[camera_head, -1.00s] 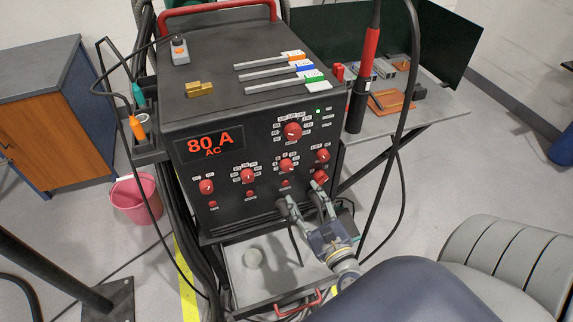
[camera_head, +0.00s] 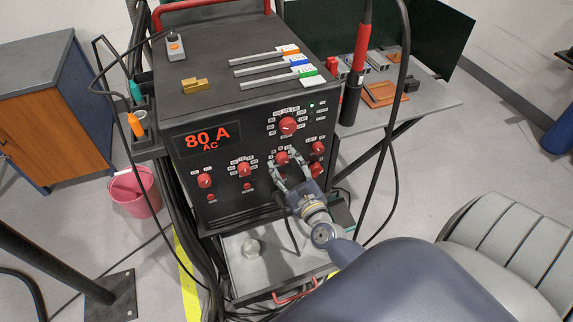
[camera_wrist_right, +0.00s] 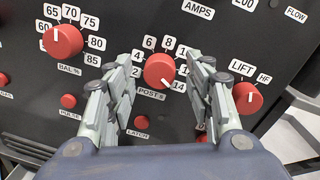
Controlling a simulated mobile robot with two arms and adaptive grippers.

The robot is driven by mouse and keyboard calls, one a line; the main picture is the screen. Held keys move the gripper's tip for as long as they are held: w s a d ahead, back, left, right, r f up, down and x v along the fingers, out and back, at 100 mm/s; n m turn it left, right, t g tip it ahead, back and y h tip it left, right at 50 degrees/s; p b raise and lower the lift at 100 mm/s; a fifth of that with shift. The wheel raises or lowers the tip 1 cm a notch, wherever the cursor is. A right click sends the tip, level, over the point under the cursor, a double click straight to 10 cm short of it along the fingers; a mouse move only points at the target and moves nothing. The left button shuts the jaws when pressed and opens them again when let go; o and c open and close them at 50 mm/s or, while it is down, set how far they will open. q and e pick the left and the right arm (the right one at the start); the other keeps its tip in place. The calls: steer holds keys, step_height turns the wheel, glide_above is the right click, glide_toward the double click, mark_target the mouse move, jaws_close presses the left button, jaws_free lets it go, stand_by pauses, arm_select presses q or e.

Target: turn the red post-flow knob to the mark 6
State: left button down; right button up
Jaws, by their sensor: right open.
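The red post-flow knob (camera_wrist_right: 160,70) sits mid-panel above the label "POST S", with marks including 2, 4, 6, 8 and 14 around it. Its white pointer line faces down and right, towards the 14. The mark 6 (camera_wrist_right: 149,43) is above the knob, slightly left. In the head view the knob (camera_head: 282,157) is partly hidden by my right gripper (camera_head: 288,162). In the wrist view my right gripper (camera_wrist_right: 165,68) is open, with one finger on each side of the knob and visible gaps beside it. My left gripper is not in view.
The black welder (camera_head: 205,105) reads 80 A AC. The balance knob (camera_wrist_right: 62,41) is left of my fingers. The lift/HF knob (camera_wrist_right: 247,97) is close to my right finger. The latch button (camera_wrist_right: 141,122) is below. A dark cable (camera_head: 395,130) hangs at the right.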

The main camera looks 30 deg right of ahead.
steer(key=c, duration=1.1)
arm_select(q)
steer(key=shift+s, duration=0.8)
arm_select(e)
steer(key=shift+o, duration=0.2)
